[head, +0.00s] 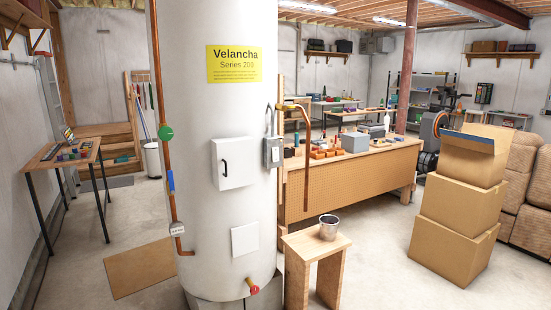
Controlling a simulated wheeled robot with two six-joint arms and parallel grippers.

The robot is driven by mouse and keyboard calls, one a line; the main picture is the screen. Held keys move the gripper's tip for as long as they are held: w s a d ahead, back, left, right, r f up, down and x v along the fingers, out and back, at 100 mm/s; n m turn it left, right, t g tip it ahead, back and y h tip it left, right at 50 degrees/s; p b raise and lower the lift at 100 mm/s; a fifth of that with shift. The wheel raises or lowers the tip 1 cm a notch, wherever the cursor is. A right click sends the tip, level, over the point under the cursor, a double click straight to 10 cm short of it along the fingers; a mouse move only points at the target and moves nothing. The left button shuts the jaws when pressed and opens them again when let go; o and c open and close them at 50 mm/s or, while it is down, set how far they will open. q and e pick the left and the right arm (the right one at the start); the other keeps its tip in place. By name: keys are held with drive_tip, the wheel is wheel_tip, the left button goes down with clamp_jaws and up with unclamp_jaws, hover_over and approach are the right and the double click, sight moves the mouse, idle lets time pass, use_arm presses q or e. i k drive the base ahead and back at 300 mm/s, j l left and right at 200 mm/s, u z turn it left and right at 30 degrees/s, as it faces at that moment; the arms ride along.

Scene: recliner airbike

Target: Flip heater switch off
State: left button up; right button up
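The heater is a tall white cylinder (215,105) with a yellow "Velancha Series 200" label (234,64), left of centre in the head view. A grey box (272,153) that looks like a switch box is on its right side; its lever position is too small to tell. A white panel (231,172) with a black handle is to the left of that box. Neither of my grippers is in view.
A small wooden stool (313,250) with a metal bucket (328,228) stands right of the heater's base. Stacked cardboard boxes (455,215) stand at right. A copper pipe (162,150) runs down the heater's left. Floor between stool and boxes is clear.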

sight(274, 150)
drive_tip(key=i+l, duration=0.35)
drive_tip(key=i, duration=0.15)
drive_tip(key=i+l, duration=0.3)
drive_tip(key=i, duration=0.15)
drive_tip(key=i+l, duration=0.35)
drive_tip(key=i, duration=0.15)
drive_tip(key=i+l, duration=0.3)
drive_tip(key=i, duration=0.2)
drive_tip(key=i+l, duration=0.35)
drive_tip(key=i, duration=0.15)
